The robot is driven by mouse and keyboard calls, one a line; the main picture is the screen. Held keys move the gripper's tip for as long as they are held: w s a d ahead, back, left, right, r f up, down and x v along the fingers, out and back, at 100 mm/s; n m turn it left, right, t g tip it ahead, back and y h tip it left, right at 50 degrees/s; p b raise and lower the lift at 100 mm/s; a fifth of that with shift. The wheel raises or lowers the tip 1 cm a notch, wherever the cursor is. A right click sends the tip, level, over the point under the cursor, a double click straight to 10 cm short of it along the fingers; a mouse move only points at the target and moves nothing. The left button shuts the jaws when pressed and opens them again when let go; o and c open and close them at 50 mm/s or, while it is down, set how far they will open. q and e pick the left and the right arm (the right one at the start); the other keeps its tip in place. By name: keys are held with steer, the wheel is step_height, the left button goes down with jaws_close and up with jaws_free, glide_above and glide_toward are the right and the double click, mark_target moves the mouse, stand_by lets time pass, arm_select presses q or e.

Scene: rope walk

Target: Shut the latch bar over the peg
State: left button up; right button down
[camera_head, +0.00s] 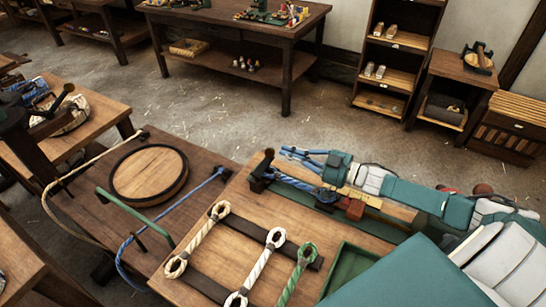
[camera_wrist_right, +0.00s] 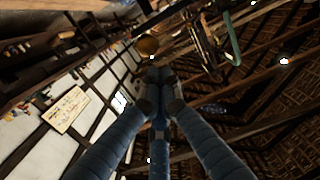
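My right arm comes in from the right across the back of the front bench. Its gripper (camera_head: 300,154) has slim blue fingers pointing left, above a green-based fixture. In the right wrist view, the fingertips (camera_wrist_right: 160,78) meet with nothing visible between them. The fixture has a dark post (camera_head: 263,172), red-brown blocks (camera_head: 350,207) and a pale wooden bar (camera_head: 388,208), partly hidden by my arm. I cannot tell for sure which parts are the latch bar and peg. A green rod (camera_head: 135,217) stands beside a round wooden lid (camera_head: 149,173). My left gripper is not in view.
Looped rope pieces, white (camera_head: 257,268) and green (camera_head: 299,271), lie across dark strips on the front bench. A green tray (camera_head: 350,262) is at its right. A blue rope (camera_head: 188,197) crosses the bench to the left. Open floor (camera_head: 225,110) lies behind.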

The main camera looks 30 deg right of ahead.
steer(key=shift+v, duration=1.9)
